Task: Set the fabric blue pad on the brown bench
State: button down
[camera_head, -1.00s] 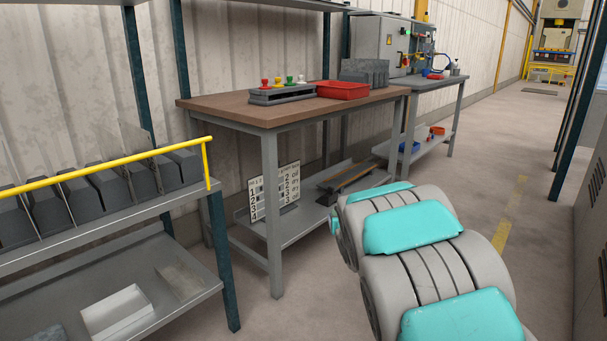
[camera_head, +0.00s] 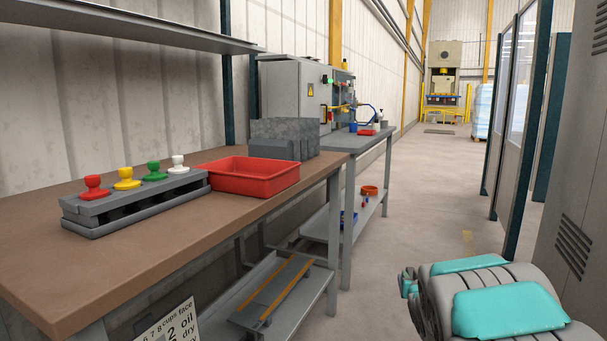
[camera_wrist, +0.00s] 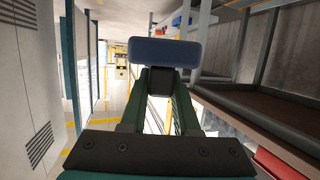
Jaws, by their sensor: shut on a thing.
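The blue pad (camera_wrist: 165,52) is a rounded fabric block, held across the tips of my gripper (camera_wrist: 161,80) in the wrist view. The gripper's green fingers are shut on it, and it hangs in the air clear of surfaces. The brown bench (camera_head: 120,267) fills the left of the head view, with a bare front part of its top. The bench also shows at the right of the wrist view (camera_wrist: 262,113). In the head view my arm is at the lower right, off the bench, and the pad cannot be seen there.
On the bench are a grey rack (camera_head: 137,203) with red, yellow, green and white knobs, a red tray (camera_head: 254,178) and a grey block (camera_head: 284,138). A grey side table (camera_head: 352,139) stands beyond. The aisle floor (camera_head: 430,180) at the right is clear.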

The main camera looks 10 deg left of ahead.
aim_at(130, 248)
jog(key=i+z, duration=0.25)
jog(key=i, duration=0.15)
jog(key=i+z, duration=0.3)
jog(key=i+l+u, duration=0.1)
jog(key=i+u, duration=0.15)
jog(key=u, duration=0.25)
jog(key=i+l+u, duration=0.25)
jog(key=u, duration=0.2)
jog(key=l+u, duration=0.15)
jog(key=u, duration=0.35)
jog(key=l+u, duration=0.15)
jog(key=u, duration=0.35)
jog(key=l+u, duration=0.15)
jog(key=u, duration=0.35)
jog(key=l+u, duration=0.15)
jog(key=u, duration=0.35)
jog(key=k+j, duration=0.05)
